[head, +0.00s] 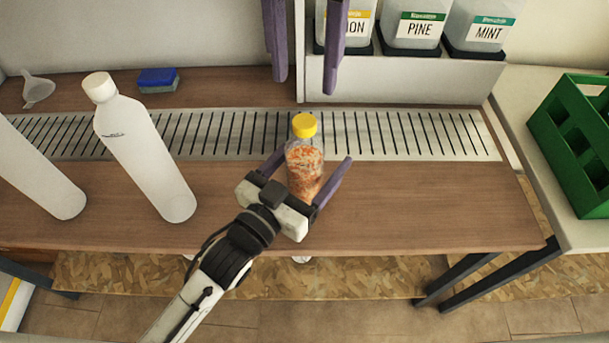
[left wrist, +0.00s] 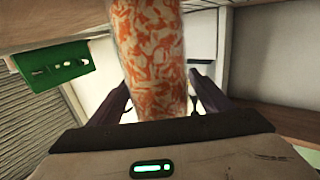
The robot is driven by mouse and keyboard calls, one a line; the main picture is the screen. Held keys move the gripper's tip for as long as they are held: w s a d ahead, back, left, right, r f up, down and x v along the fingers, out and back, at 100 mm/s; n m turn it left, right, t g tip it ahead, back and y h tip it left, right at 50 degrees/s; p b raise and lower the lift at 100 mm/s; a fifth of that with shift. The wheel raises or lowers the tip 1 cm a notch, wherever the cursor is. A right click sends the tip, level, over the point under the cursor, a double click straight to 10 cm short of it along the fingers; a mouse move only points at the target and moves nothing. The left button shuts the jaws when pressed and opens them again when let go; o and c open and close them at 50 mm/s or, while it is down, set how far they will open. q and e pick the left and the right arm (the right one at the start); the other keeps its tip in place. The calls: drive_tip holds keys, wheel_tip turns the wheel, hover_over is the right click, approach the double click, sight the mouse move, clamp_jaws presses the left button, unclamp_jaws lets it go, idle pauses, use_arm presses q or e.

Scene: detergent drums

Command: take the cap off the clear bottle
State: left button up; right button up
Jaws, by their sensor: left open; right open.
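The clear bottle (head: 304,160) stands upright near the middle of the wooden table and shows orange and white contents. Its yellow cap (head: 305,126) sits on top. My left gripper (head: 308,166) reaches in from the front, open, with a finger on each side of the bottle body below the cap. In the left wrist view the bottle (left wrist: 150,60) passes between the fingers; its cap is not visible there. I cannot tell whether the fingers touch it. My right gripper (head: 305,85) hangs in from the top edge, open and empty, its two purple fingers pointing down.
Two white bottles, one tall with a white cap (head: 145,150), stand left. A white funnel (head: 38,90) and a blue sponge (head: 158,78) lie behind. Drums, including PINE (head: 414,24) and MINT (head: 484,28), line the back right. A green crate (head: 575,140) sits right. The table's right front is clear.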

sight(304, 121)
use_arm(q)
drive_tip(key=shift+w+d, duration=0.15)
drive_tip(key=shift+w, duration=0.05)
clamp_jaws()
use_arm(e)
drive_tip(key=m, duration=0.3)
drive_tip(key=shift+m, duration=0.4)
drive_tip(key=m, duration=0.4)
drive_tip(key=shift+m, duration=0.3)
drive_tip(key=shift+f, duration=0.2)
drive_tip(key=shift+m, duration=0.3)
wheel_tip(304, 121, down, 8)
drive_tip(key=shift+r, duration=0.2)
